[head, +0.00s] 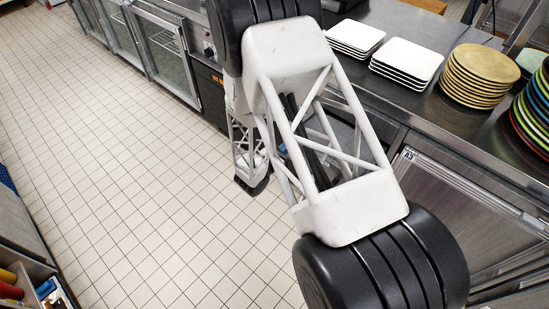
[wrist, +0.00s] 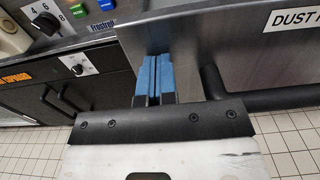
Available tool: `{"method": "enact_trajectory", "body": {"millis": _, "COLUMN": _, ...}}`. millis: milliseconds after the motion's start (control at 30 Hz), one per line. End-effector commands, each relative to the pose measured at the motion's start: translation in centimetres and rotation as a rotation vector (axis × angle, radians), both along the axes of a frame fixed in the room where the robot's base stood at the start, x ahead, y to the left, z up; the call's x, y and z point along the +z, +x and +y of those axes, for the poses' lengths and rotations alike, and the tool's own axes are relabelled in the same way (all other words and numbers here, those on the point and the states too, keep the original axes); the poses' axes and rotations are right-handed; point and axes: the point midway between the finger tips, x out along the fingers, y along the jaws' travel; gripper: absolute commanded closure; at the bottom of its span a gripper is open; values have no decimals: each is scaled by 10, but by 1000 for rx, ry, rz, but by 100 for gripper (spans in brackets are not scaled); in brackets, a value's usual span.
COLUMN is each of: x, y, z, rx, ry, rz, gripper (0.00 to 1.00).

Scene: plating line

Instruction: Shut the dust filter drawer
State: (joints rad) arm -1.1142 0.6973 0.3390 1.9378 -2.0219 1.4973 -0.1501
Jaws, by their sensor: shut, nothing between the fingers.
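The dust filter drawer (wrist: 235,45) shows in the wrist view as a grey steel front at the right. Its label, starting "DUST F", is cut off by the picture edge. A black bar handle (wrist: 265,98) runs along its lower part. My gripper (wrist: 153,75) is shut and empty, its two blue fingertips together beside the steel's left edge. I cannot tell whether the fingertips touch the steel. How far the drawer stands out is also unclear. In the head view my arm covers most of this area, and I cannot make out the drawer front there.
In the wrist view, a control panel (wrist: 75,12) with a dial and coloured buttons and a dark cupboard (wrist: 50,90) lie left. In the head view, plate stacks (head: 407,60) stand on the steel counter (head: 455,115). The tiled floor (head: 130,170) is clear.

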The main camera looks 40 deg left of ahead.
Motion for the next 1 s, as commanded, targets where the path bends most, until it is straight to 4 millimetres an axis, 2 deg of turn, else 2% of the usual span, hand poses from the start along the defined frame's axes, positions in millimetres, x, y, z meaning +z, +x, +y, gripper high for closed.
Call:
{"method": "enact_trajectory", "body": {"millis": 33, "x": 0, "y": 14, "z": -1, "rx": -4, "ry": 2, "rz": -1, "gripper": 100}}
{"method": "enact_trajectory", "body": {"millis": 600, "x": 0, "y": 160, "z": -1, "rx": -4, "ry": 1, "rz": -1, "gripper": 100}}
{"method": "enact_trajectory", "body": {"millis": 800, "x": 0, "y": 194, "z": -1, "rx": -2, "ry": 0, "rz": 0, "gripper": 100}}
{"method": "enact_trajectory", "body": {"millis": 1000, "x": 0, "y": 210, "z": 0, "rx": -1, "ry": 0, "rz": -1, "gripper": 100}}
